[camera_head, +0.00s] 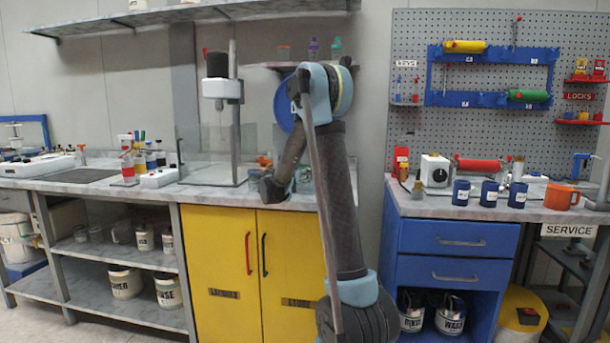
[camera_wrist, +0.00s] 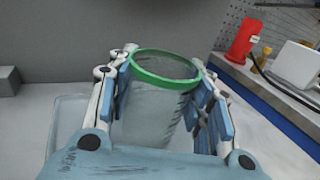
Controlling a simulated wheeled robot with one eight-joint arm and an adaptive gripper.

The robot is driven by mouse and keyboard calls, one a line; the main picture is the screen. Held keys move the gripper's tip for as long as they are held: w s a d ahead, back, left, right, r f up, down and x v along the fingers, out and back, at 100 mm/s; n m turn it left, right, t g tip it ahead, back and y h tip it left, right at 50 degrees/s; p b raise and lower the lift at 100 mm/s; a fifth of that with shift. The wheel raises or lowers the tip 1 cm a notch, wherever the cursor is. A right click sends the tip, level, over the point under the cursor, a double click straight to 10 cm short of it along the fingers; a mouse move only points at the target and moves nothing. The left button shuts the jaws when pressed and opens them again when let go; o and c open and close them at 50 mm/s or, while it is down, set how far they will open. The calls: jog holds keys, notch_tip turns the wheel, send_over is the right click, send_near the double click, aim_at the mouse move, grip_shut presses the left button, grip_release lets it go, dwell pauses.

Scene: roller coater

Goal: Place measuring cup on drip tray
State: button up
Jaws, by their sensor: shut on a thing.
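The measuring cup (camera_wrist: 155,110) is a clear, tapered cup with a green rim and faint side marks. It stands between my gripper's (camera_wrist: 160,115) two blue-padded fingers, which are shut on its sides. The cup looks nearly upright, with its open top facing up. I cannot make out the cup there. A pale, see-through edge (camera_wrist: 68,110) shows behind the left finger, but I cannot tell whether it is the drip tray. A dark flat panel (camera_head: 75,175) lies on the left counter.
A clear-walled stand with a white-headed mixer (camera_head: 222,88) is left of my gripper. The blue bench (camera_head: 455,240) on the right holds dark blue cups (camera_head: 489,193), an orange mug (camera_head: 560,197) and a white box (camera_head: 434,170). A grey block (camera_wrist: 8,80) is at far left.

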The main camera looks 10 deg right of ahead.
jog(key=o, duration=1)
jog(key=v, duration=1.2)
